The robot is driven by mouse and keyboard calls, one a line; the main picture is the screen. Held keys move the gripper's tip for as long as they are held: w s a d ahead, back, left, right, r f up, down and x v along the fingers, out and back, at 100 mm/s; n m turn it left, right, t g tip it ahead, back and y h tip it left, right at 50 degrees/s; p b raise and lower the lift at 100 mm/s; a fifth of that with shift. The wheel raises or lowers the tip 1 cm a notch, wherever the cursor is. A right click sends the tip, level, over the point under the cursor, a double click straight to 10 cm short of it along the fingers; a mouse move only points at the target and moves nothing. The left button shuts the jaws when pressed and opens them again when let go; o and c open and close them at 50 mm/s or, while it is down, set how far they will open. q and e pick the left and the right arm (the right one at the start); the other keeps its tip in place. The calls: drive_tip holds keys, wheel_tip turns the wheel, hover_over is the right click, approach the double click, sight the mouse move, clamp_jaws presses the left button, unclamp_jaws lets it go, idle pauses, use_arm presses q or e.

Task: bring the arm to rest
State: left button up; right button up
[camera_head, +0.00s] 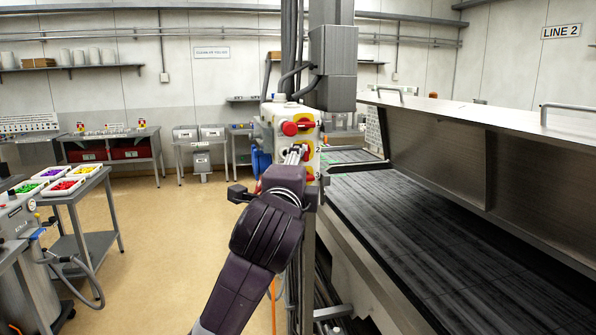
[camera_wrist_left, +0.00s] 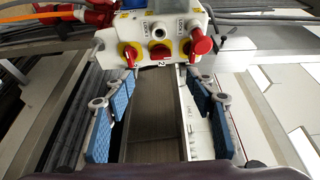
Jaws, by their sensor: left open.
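My left arm reaches up from the bottom middle of the head view. Its gripper (camera_head: 294,157) is in front of a pale control box (camera_head: 283,112) with red and yellow controls on a post. In the left wrist view, the blue-padded fingers of this gripper (camera_wrist_left: 158,84) are spread wide with nothing between them. The control box (camera_wrist_left: 158,20) lies just beyond the fingertips there, with a red knob (camera_wrist_left: 200,42) at its right side. I cannot tell whether a finger touches the box. My right gripper is not in view.
A steel hood (camera_head: 440,145) stands over a dark conveyor bed (camera_head: 430,240) on the right. Orange cables (camera_wrist_left: 45,15) run beside the box. A table with colored part bins (camera_head: 62,187) and a grey cart (camera_head: 22,240) stand on the left. The floor (camera_head: 160,240) between is clear.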

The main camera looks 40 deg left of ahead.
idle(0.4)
